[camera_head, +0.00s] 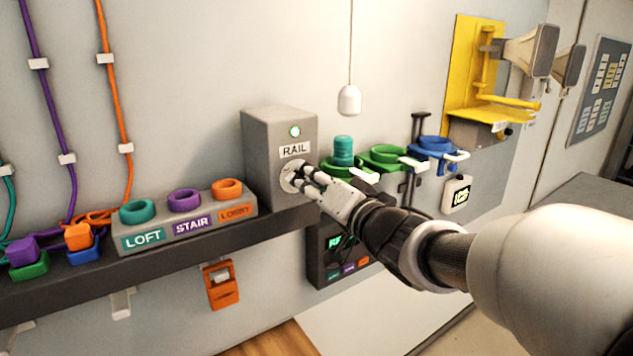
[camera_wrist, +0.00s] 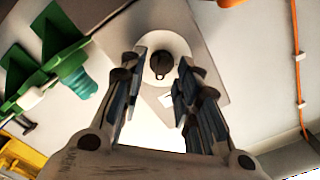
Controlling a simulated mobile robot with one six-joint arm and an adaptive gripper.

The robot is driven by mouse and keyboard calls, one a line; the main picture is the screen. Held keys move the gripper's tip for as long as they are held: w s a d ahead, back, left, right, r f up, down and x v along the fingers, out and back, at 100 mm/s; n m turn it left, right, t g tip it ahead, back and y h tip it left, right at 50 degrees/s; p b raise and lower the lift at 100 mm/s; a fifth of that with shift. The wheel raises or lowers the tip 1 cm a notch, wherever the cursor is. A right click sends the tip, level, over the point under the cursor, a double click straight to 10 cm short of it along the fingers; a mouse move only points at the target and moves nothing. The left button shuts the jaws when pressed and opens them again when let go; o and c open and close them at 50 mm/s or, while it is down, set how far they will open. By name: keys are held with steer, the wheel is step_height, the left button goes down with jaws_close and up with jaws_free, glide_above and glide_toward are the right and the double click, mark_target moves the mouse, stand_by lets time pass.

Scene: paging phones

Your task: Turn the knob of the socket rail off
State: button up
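The grey socket rail box (camera_head: 262,150) stands on the dark shelf in the head view, labelled RAIL, with a lit green lamp (camera_head: 295,131) above the label. Its round pale dial (camera_head: 287,178) is partly hidden by my gripper (camera_head: 304,180). In the wrist view the small dark knob (camera_wrist: 160,66) sits on the white dial (camera_wrist: 174,43). My gripper (camera_wrist: 162,74) is open, its fingers on either side of the knob with visible gaps. How far the tips are from the dial face is unclear.
The LOFT, STAIR and LOBBY socket block (camera_head: 187,222) sits left of the box on the shelf (camera_head: 180,253). Green holders (camera_head: 388,156), one with a teal plug (camera_head: 343,150), are close on the right. A pull cord handle (camera_head: 349,99) hangs above. Purple and orange cables run at left.

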steer(key=shift+c, duration=0.6)
jaws_close()
